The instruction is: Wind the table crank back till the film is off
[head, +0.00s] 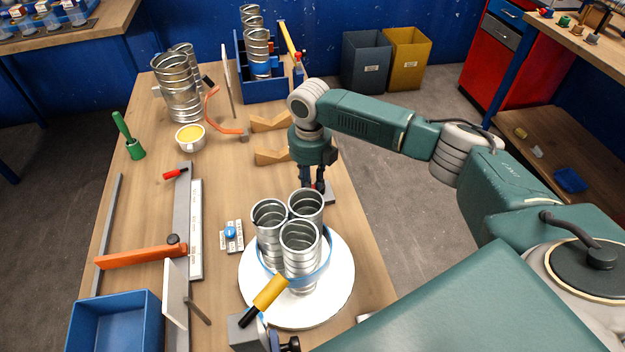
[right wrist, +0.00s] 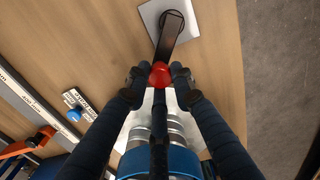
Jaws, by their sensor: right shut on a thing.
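Three spiral duct pieces (head: 300,240) stand bunched on a round white turntable (head: 340,290). A blue film band (head: 325,272) goes around their lower part; it also shows in the right wrist view (right wrist: 160,160). The table crank, a dark arm (right wrist: 170,38) on a pale base plate (right wrist: 150,14), has a red knob (right wrist: 160,74). My right gripper (right wrist: 158,84) is shut on this knob. In the head view the gripper (head: 318,186) reaches down behind the ducts and partly hides the crank. My left gripper is not in view.
A yellow-handled tool (head: 268,294) slants close in front of the ducts. A small plate with a blue knob (head: 231,232) lies left of the turntable. Wooden cradles (head: 270,156), a cup (head: 190,137) and more ducts (head: 180,85) stand farther back.

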